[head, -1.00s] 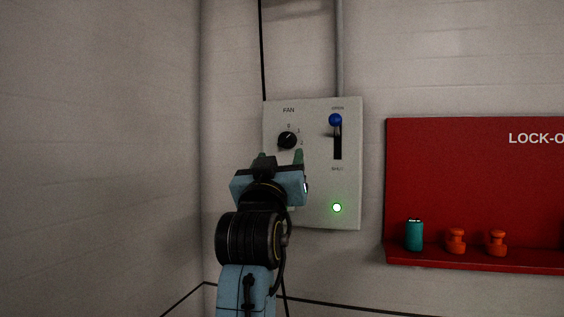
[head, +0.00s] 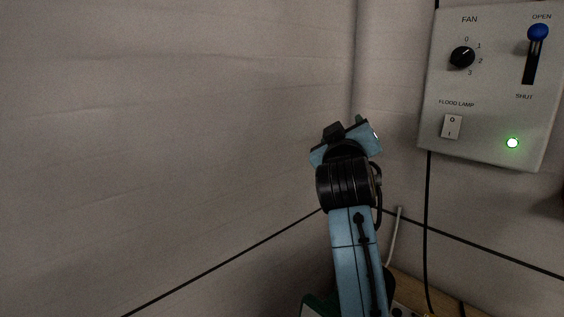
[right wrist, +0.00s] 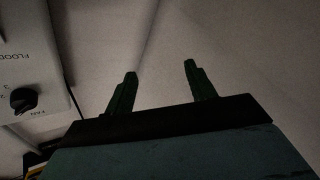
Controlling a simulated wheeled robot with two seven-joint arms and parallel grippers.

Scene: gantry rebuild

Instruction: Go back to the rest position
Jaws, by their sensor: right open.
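My right gripper (head: 347,125) is in the middle of the head view, raised in front of the bare wall near the corner. It is left of the control panel (head: 480,112) and apart from it. In the right wrist view my right gripper (right wrist: 160,70) has its two dark green fingers spread, with nothing between them. My left gripper is not in view.
The panel has a fan knob (head: 462,57), its mark toward 1, and a blue-tipped lever (head: 538,33) up at OPEN. Below are a flood lamp switch (head: 452,126) and a lit green lamp (head: 512,143). The wall at left is bare.

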